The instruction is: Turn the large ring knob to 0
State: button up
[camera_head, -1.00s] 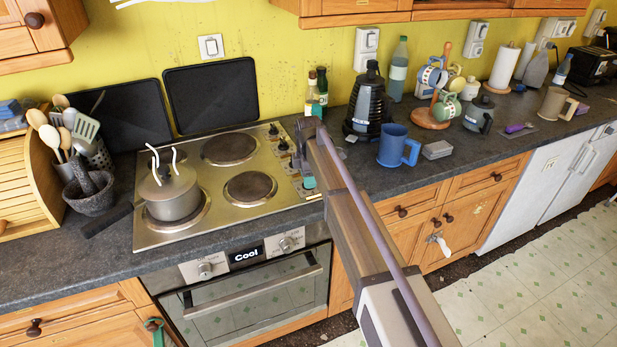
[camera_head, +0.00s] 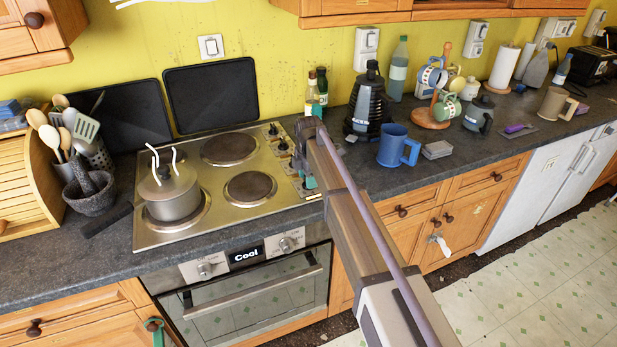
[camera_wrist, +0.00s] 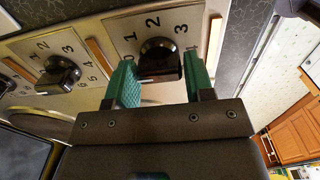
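In the wrist view a black round knob (camera_wrist: 158,56) sits on a metal plate marked 1, 2 and 3. My gripper (camera_wrist: 160,73) has its two green fingers apart, one on each side of this knob. The gaps between fingers and knob look small; I cannot tell whether they touch. In the head view my gripper (camera_head: 308,150) is over the knob strip at the right of the cooktop (camera_head: 165,238), hiding some knobs.
A second black knob (camera_wrist: 60,76) with numerals is just left in the wrist view. A pot (camera_head: 170,192) stands on the cooktop's front left plate. A dark coffee maker (camera_head: 368,105) and blue mug (camera_head: 393,146) stand close right of my gripper. Two bottles (camera_head: 317,88) are behind it.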

jog(key=o, duration=0.4)
jog(key=shift+c, duration=0.2)
notch_tip(320, 180, up, 11)
jog(key=p, duration=1)
jog(key=shift+p, duration=0.4)
jog(key=shift+f, duration=0.1)
